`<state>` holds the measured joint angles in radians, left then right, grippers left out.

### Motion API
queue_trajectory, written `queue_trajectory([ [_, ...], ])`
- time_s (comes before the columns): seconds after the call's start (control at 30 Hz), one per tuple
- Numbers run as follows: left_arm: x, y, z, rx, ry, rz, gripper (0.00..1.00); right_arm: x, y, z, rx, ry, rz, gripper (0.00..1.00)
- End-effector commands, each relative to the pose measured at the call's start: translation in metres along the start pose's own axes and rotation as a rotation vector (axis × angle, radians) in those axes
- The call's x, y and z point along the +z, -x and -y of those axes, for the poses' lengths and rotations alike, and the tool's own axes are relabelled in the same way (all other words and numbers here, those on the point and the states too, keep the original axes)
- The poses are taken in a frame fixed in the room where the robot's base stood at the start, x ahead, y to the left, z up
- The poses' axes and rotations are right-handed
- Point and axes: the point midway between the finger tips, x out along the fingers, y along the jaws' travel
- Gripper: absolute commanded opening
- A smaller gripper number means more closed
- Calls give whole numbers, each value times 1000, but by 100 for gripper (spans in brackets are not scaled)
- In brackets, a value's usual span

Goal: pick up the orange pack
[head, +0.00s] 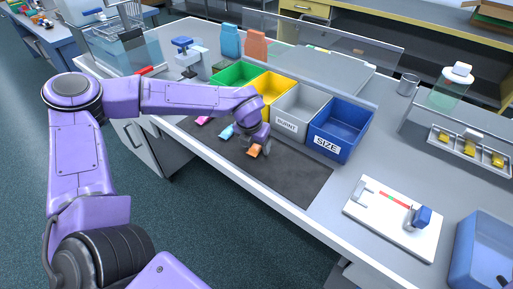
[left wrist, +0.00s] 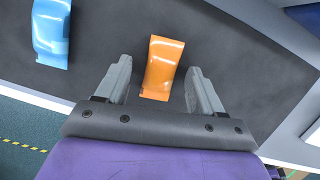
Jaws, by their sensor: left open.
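The orange pack (head: 254,150) lies on the dark mat (head: 290,182) in front of the bins. In the left wrist view the orange pack (left wrist: 161,66) is a glossy curved piece whose near end lies between my left gripper's fingers (left wrist: 160,84). In the head view my left gripper (head: 258,146) is low over the mat at the pack and partly covers it. The fingers are open, with a gap on each side of the pack. My right gripper is in neither view.
A blue pack (head: 227,131) and a pink pack (head: 203,120) lie left on the mat; the blue one also shows in the left wrist view (left wrist: 50,32). Green, yellow, grey and blue (head: 341,143) bins stand behind. The mat's right part is clear.

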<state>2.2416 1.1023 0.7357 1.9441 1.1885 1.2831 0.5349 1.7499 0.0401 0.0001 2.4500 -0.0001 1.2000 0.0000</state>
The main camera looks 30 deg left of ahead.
Motion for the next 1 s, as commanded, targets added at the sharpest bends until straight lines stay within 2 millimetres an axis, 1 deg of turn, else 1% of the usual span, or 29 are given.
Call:
queue_trajectory([
  [0.03, 0, 0, 0, 0, 0, 0, 68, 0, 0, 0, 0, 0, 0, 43],
  [0.07, 0, 0, 0, 0, 0, 0, 64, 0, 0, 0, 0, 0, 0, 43],
  [0.1, 0, 0, 0, 0, 0, 0, 51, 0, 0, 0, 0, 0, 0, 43],
  [0.17, 0, 0, 0, 0, 0, 0, 32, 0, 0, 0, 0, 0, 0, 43],
  [0.2, 0, 0, 0, 0, 0, 0, 19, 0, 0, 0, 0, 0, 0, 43],
  [0.23, 0, 0, 0, 0, 0, 0, 9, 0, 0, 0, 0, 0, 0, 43],
  [0.27, 0, 0, 0, 0, 0, 0, 7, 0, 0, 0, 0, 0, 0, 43],
  [0.6, 0, 2, 0, 0, 0, 0, 6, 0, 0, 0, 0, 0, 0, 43],
  [0.73, 3, 10, 0, 1, 1, 2, 6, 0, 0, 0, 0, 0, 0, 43],
  [0.77, 5, 14, 0, 0, 1, 3, 6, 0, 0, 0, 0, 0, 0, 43],
  [0.87, 10, 34, 0, -1, 1, 5, 6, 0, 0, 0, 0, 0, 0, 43],
  [0.97, 20, 66, 0, -1, 1, 8, 6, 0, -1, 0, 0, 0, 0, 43],
  [1.0, 24, 82, 0, 0, 1, 9, 6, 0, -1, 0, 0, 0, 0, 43],
])
